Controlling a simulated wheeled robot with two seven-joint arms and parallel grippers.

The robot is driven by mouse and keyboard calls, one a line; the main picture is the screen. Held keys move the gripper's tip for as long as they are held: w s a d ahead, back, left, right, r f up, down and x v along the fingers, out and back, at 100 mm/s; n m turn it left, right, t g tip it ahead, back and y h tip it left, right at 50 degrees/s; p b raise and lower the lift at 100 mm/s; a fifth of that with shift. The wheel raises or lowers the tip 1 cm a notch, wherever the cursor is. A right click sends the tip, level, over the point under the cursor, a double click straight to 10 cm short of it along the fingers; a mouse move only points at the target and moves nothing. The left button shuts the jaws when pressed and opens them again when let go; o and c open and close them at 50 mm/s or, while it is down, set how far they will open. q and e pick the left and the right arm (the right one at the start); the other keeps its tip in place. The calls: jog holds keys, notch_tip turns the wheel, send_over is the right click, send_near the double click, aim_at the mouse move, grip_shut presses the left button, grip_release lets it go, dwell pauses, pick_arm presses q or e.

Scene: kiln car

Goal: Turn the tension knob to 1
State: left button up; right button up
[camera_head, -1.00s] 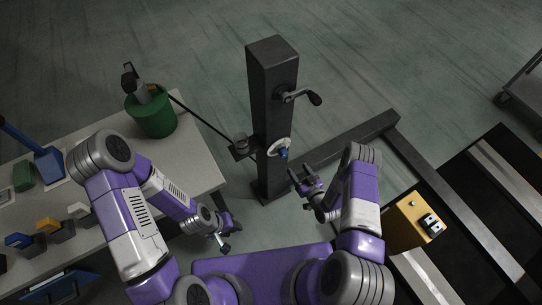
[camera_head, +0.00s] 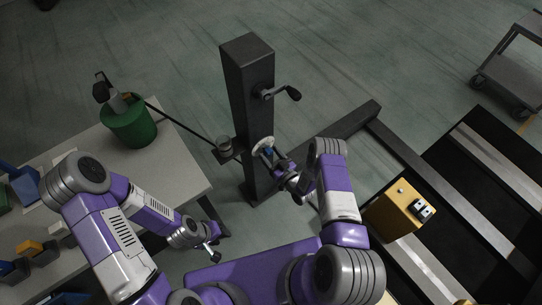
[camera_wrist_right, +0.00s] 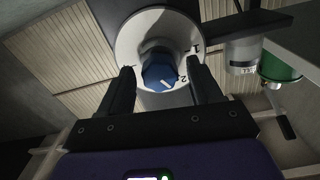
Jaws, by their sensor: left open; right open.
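The tension knob (camera_head: 267,151) is blue and sits on a round white dial (camera_head: 260,145) on the side of a dark upright post (camera_head: 250,90). In the right wrist view the knob (camera_wrist_right: 158,70) shows a white mark pointing to the lower right, near the numeral 2. The numeral 1 is higher on the dial's right side. My right gripper (camera_head: 276,165) is open. In the wrist view its fingers (camera_wrist_right: 160,68) stand on either side of the knob, with gaps visible. My left gripper (camera_head: 212,250) is open and empty beside the table, away from the post.
A crank handle (camera_head: 282,93) sticks out of the post above the dial. The table (camera_head: 180,165) at left holds a green bucket (camera_head: 130,127). A yellow box (camera_head: 400,209) is at right.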

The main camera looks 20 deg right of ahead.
jog(key=c, duration=1)
jog(key=shift+c, duration=0.2)
jog(key=shift+n, duration=0.3)
jog(key=n, duration=0.5)
jog(key=shift+f+b, duration=0.1)
jog(key=shift+b, duration=0.25)
jog(key=n, duration=0.6)
jog(key=shift+n, duration=0.3)
jog(key=o, duration=1)
